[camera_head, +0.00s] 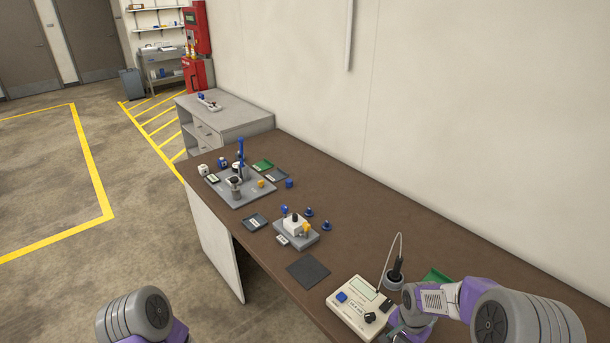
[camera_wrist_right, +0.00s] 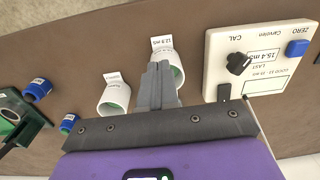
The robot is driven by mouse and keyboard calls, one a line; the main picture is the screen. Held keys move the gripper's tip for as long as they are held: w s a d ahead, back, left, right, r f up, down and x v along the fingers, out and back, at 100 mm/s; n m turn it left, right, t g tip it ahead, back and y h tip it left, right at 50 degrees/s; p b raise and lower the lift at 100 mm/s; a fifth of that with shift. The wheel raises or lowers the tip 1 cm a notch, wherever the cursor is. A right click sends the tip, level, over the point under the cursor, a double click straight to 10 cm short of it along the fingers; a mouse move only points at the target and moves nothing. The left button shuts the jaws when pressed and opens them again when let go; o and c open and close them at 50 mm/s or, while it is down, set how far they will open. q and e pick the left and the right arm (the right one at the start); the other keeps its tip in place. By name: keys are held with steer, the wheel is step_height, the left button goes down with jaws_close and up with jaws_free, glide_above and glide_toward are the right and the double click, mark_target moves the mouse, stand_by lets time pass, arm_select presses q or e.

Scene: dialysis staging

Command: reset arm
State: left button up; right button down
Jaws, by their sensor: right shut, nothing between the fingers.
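My right gripper (camera_wrist_right: 158,68) is shut and empty in the right wrist view. Its fingers lie in front of a white labelled cup (camera_wrist_right: 178,66), covering part of it; I cannot tell whether they touch. A second white cup (camera_wrist_right: 112,96) is just left of the fingers. In the head view my purple and grey right arm reaches over the near right part of the table, and its gripper is not clearly seen there. Part of my left arm shows at the bottom left of the head view, with its gripper out of frame.
A cream conductivity meter (camera_head: 362,308) stands left of my right arm, with a probe in a dark stand (camera_head: 396,273) behind it. A dark mat (camera_head: 308,271), a grey fixture (camera_head: 297,236) and a grey tray station (camera_head: 240,190) lie farther along the brown table (camera_head: 370,228). Blue-capped bottles (camera_wrist_right: 37,90) lie left.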

steer(key=a+f, duration=0.1)
steer(key=f, duration=0.1)
steer(key=s+a+f+n+y, duration=0.1)
steer(key=a+f, duration=0.1)
steer(key=a+f+n, duration=0.1)
steer(key=a+f, duration=0.1)
steer(key=f, duration=0.1)
steer(key=shift+s, duration=0.35)
arm_select(q)
steer(key=shift+w+f+b, duration=0.3)
steer(key=shift+f+b, duration=0.3)
steer(key=shift+w+f+b, duration=0.3)
steer(key=shift+f+b, duration=0.25)
steer(key=shift+f, duration=0.05)
arm_select(e)
steer(key=s+a+f+n+y, duration=0.3)
steer(key=s+a+f+n, duration=0.2)
steer(key=s+a+f, duration=0.5)
steer(key=s+f, duration=0.1)
steer(key=s, duration=0.2)
steer(key=shift+a+f, duration=0.2)
steer(key=shift+a, duration=0.05)
